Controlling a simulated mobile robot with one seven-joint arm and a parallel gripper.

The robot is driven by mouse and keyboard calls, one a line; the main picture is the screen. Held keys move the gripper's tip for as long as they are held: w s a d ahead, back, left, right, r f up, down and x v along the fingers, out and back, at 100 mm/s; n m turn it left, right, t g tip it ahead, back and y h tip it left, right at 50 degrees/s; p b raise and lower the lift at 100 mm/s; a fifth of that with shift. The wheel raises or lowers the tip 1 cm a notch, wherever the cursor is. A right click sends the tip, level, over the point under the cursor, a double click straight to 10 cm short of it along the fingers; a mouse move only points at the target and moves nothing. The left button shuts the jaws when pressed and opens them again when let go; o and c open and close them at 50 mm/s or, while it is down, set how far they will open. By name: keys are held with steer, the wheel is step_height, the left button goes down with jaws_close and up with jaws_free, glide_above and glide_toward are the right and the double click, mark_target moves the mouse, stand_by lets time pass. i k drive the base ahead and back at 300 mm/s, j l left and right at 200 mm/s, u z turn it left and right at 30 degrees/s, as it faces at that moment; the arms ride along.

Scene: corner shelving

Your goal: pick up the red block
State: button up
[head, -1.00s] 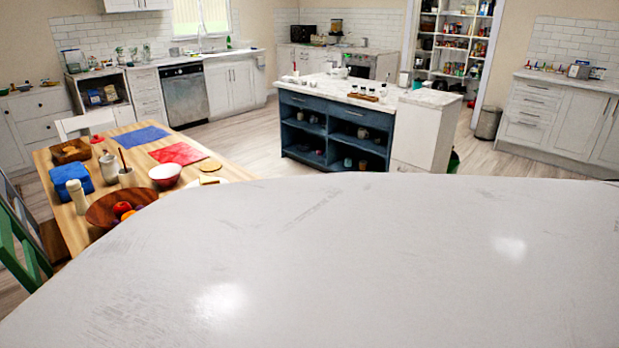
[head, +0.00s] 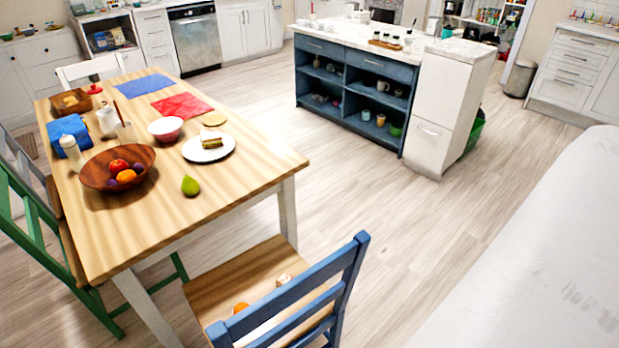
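I cannot make out a red block for certain in the head view. Red things on the wooden dining table (head: 245,165) are a flat red cloth (head: 182,107), a small red object (head: 94,89) near the far end, and red fruit (head: 118,165) in a brown bowl (head: 97,181). My gripper is not in view.
A blue chair (head: 345,285) with small items on its seat stands at the table's near end. A green chair (head: 25,225) is at the left. A blue island (head: 352,88) stands beyond open wooden floor (head: 370,220). A large white surface (head: 560,260) fills the lower right.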

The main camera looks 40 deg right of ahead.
mark_target(284, 277)
steer(key=z, duration=0.9)
steer(key=l+u, duration=0.1)
steer(key=u, duration=0.35)
steer(key=i+l+u, duration=0.1)
steer(key=u, duration=0.4)
steer(key=l+u, duration=0.35)
steer(key=k+l+u, duration=0.15)
steer(key=l+u, duration=0.15)
steer(key=l, duration=0.25)
steer(key=k+l+u, duration=0.1)
steer(key=l, duration=0.25)
steer(key=l+u, duration=0.1)
steer(key=l, duration=0.25)
steer(key=k+l+u, duration=0.15)
steer(key=l, duration=0.15)
steer(key=k+l, duration=0.1)
steer(key=l, duration=0.25)
steer(key=k+l, duration=0.15)
steer(key=l, duration=0.2)
steer(key=k+l, duration=0.1)
steer(key=l, duration=0.2)
steer(key=k+l+u, duration=0.1)
steer(key=l, duration=0.25)
steer(key=k+l, duration=0.15)
steer(key=l, duration=0.2)
steer(key=l+u, duration=0.4)
steer(key=l, duration=0.45)
steer(key=k, duration=0.2)
